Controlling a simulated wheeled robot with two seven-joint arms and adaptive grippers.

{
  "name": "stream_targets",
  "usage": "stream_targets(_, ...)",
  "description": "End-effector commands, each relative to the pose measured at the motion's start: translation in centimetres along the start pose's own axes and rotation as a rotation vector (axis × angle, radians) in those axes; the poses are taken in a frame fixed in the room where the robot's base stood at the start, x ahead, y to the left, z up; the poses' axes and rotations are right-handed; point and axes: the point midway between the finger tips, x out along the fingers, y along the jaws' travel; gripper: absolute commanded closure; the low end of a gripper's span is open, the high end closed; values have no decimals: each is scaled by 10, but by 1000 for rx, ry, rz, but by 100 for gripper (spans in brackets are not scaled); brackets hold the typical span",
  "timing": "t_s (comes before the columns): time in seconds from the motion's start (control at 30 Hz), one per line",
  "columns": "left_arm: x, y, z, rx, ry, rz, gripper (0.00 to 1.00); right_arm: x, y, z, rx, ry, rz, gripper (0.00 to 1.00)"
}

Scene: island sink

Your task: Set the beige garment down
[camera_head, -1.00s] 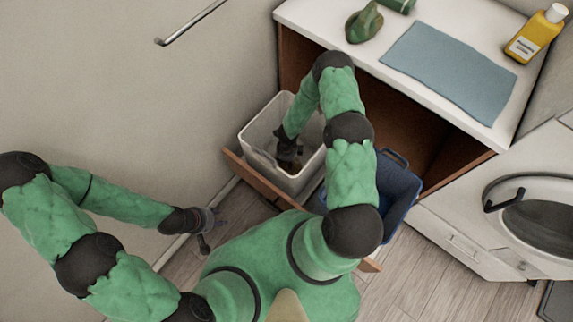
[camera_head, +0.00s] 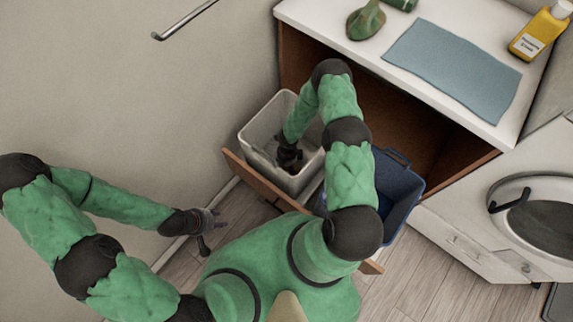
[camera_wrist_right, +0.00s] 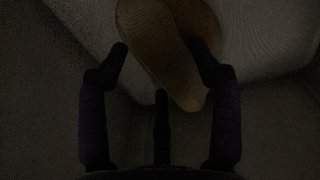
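My right gripper (camera_head: 288,158) reaches down inside the white bin (camera_head: 262,124) in the pulled-out drawer. In the dark right wrist view, its fingers (camera_wrist_right: 160,75) are spread apart. A brownish, elongated smooth shape (camera_wrist_right: 165,45) lies beyond them, partly behind the right-hand finger; I cannot tell whether it is the beige garment or whether they touch. In the head view the gripper and arm hide much of the bin's inside. No clearly beige garment shows. My left gripper (camera_head: 211,226) is open and empty, low above the floor at left.
A blue bin (camera_head: 405,190) stands beside the white bin, partly behind my right arm. The white counter (camera_head: 395,30) above holds a blue cloth (camera_head: 455,70), a green lumpy object (camera_head: 366,20) and a yellow bottle (camera_head: 540,32). A washing machine (camera_head: 535,215) is at right.

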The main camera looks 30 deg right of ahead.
Motion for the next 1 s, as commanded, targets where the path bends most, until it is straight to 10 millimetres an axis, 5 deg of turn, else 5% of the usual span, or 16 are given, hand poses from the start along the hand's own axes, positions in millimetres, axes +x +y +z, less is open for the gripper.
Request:
stream_targets(0.37,-6,2,0,0,0,0,60,-8,-1,0,0,-1,-1,35)
stream_targets(0.8,-43,15,2,0,0,0,60,-93,-1,0,0,-1,-1,35)
stream_targets(1.0,-53,19,2,0,0,0,60,-117,0,0,-1,0,-1,35)
